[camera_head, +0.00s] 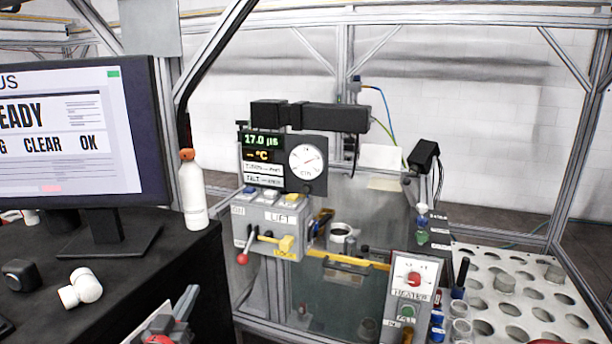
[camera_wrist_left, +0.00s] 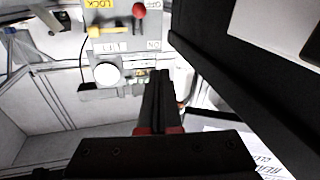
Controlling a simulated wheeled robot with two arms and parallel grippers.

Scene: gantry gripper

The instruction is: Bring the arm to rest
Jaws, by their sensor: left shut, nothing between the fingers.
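My left gripper (camera_head: 172,325) shows at the bottom edge of the head view, low in front of the black desk. Only its front part shows there; the rest of the arm is cut off. In the left wrist view its two dark fingers (camera_wrist_left: 160,80) lie together, shut, with nothing between them. It is apart from the control panel, which appears upside down beyond the fingertips.
A monitor (camera_head: 70,130), a white bottle (camera_head: 193,195) and a white fitting (camera_head: 80,288) stand on the black desk (camera_head: 140,290). The lift panel (camera_head: 268,225) has a red-knobbed lever. A heater box (camera_head: 411,290) and a perforated plate (camera_head: 500,310) are at right.

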